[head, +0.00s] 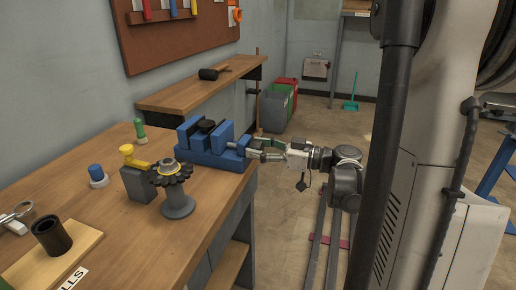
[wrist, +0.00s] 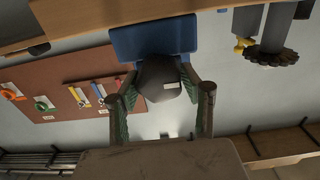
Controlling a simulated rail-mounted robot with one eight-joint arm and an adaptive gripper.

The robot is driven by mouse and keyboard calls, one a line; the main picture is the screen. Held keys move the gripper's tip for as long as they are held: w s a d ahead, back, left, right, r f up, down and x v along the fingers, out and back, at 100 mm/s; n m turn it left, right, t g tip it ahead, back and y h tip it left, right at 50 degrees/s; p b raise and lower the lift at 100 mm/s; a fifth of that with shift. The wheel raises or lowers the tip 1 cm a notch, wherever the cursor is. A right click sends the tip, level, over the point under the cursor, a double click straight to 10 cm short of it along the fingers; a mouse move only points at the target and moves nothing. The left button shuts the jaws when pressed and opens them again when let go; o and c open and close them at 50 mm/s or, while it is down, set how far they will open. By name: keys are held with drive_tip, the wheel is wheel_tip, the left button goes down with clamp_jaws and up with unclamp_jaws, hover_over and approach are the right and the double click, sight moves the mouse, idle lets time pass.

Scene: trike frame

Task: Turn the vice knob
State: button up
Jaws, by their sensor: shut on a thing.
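The blue vice (head: 208,156) sits at the far right corner of the wooden workbench, with a dark round piece between its jaws. Its screw side faces my gripper (head: 254,150), which reaches in from the right. In the wrist view, which looks upside down, the dark grey knob (wrist: 158,82) lies in front of the blue vice body (wrist: 150,38). My gripper (wrist: 159,88) has its two green-padded fingers on either side of the knob and is shut on it. In the head view the knob is mostly hidden by the fingers.
The workbench (head: 110,195) also bears a grey stand with a dark gear (head: 174,180), a yellow-topped grey block (head: 137,184), a green-handled item (head: 140,131), a blue-capped piece (head: 97,176) and a black cylinder (head: 52,236). Bins (head: 275,108) stand on the floor behind.

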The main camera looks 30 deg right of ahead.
drive_tip(key=shift+m, duration=0.3)
drive_tip(key=m, duration=0.3)
drive_tip(key=shift+d+f+b, duration=0.1)
drive_tip(key=shift+b, duration=0.2)
drive_tip(key=m, duration=0.5)
drive_tip(key=shift+w+b, duration=0.1)
drive_tip(key=shift+b, duration=0.2)
drive_tip(key=m, duration=0.4)
drive_tip(key=shift+d+f+m, duration=0.1)
drive_tip(key=shift+f+m, duration=0.05)
drive_tip(key=shift+m, duration=0.15)
drive_tip(key=shift+m+b, duration=0.4)
drive_tip(key=shift+m, duration=1.8)
drive_tip(key=o, duration=1.1)
